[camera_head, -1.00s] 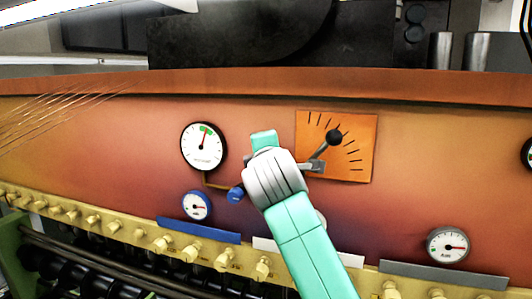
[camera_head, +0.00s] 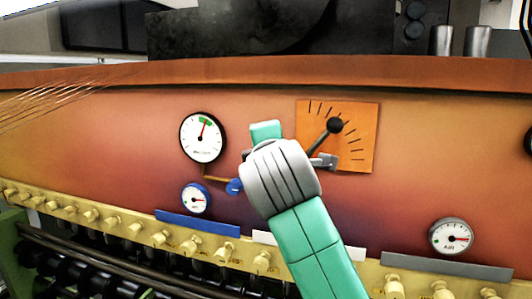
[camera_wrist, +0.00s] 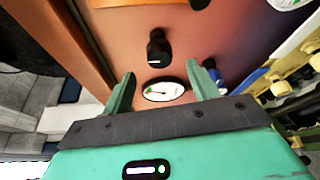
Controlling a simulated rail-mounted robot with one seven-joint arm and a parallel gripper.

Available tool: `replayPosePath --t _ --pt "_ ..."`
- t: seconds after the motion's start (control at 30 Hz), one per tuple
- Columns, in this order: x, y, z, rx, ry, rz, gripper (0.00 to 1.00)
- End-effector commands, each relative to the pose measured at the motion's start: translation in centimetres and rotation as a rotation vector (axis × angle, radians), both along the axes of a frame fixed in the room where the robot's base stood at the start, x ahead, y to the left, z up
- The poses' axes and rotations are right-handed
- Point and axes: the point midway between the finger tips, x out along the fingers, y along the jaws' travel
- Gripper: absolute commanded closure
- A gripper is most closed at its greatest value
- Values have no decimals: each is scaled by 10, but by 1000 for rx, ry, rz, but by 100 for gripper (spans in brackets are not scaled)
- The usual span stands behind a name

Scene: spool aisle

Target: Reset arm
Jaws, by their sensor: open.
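My gripper (camera_wrist: 161,70) is open, with two teal fingers spread apart and nothing between them in the wrist view. In the head view, my teal and grey arm reaches up from the bottom middle and hides the fingers. A black-knobbed lever (camera_head: 335,126) on an orange plate (camera_head: 362,150) with black tick marks stands just right of my wrist, its knob pointing up and right. A black knob (camera_wrist: 158,48) is beyond the fingertips in the wrist view.
A white gauge with a green mark (camera_head: 201,138) is left of my wrist. A blue knob (camera_head: 234,187) and a small blue gauge (camera_head: 195,198) sit below it. A grey gauge (camera_head: 451,237) is at the right. A row of yellow valves (camera_head: 160,238) runs along the bottom.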

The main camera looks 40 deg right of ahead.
Motion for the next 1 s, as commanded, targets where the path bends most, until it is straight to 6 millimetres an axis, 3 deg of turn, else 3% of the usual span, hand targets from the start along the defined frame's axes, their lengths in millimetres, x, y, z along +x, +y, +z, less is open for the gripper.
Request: replayPosePath --t 0.2,0.67,0.73,0.77,0.87,0.93,1.0 --pt "-11 8 1 0 1 -1 41" --pt "-11 8 2 1 1 0 41" --pt "-8 19 0 18 -24 20 41" --pt "-5 29 -1 37 -48 39 41" --pt "6 96 -5 177 -209 168 41" --pt "4 160 -7 350 -375 298 41" --pt "-13 223 -9 559 -542 430 41"
